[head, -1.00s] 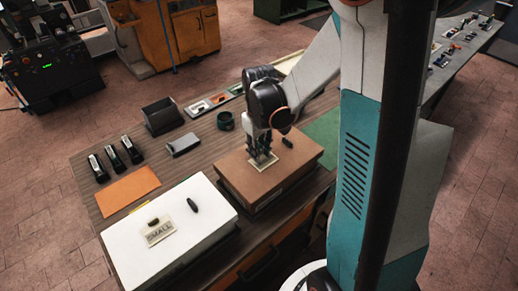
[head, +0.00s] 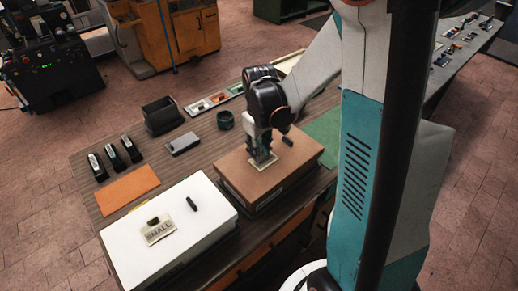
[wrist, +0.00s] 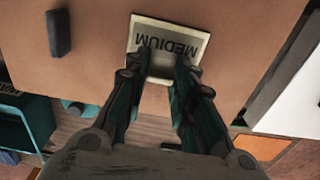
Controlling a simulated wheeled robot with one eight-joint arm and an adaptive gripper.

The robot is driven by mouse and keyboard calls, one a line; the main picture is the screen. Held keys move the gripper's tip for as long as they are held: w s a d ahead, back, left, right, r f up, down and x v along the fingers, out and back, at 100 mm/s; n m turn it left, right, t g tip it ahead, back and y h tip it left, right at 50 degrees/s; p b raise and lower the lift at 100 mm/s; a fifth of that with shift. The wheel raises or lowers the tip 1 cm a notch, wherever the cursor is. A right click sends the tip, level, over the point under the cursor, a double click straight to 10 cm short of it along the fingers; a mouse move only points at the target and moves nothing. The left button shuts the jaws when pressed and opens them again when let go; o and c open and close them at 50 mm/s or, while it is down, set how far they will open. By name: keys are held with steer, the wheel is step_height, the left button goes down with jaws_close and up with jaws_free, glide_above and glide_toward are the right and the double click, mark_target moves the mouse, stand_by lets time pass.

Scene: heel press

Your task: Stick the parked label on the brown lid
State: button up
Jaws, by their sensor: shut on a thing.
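A cream label reading MEDIUM (wrist: 168,40) is at my fingertips over the brown lid (wrist: 95,60). It looks flat and close to the lid; I cannot tell how firmly it touches. My gripper (wrist: 163,64) is shut at the label's near edge, and the fingers hide the part they hold. In the head view, my gripper (head: 262,157) points down at the lid of the brown box (head: 232,172), with the label's pale edge (head: 268,164) showing beneath it. A small dark block (head: 287,141) lies on the same lid, beside the label.
A white box (head: 150,262) stands in front left, with a SMALL label (head: 160,232) and a dark piece (head: 192,204) on top.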

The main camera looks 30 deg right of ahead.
steer(key=o, duration=0.8)
steer(key=shift+c, duration=0.2)
steer(key=o, duration=0.5)
steer(key=shift+d+r+p, duration=0.1)
steer(key=shift+r+p, duration=2.3)
steer(key=shift+r, duration=1.1)
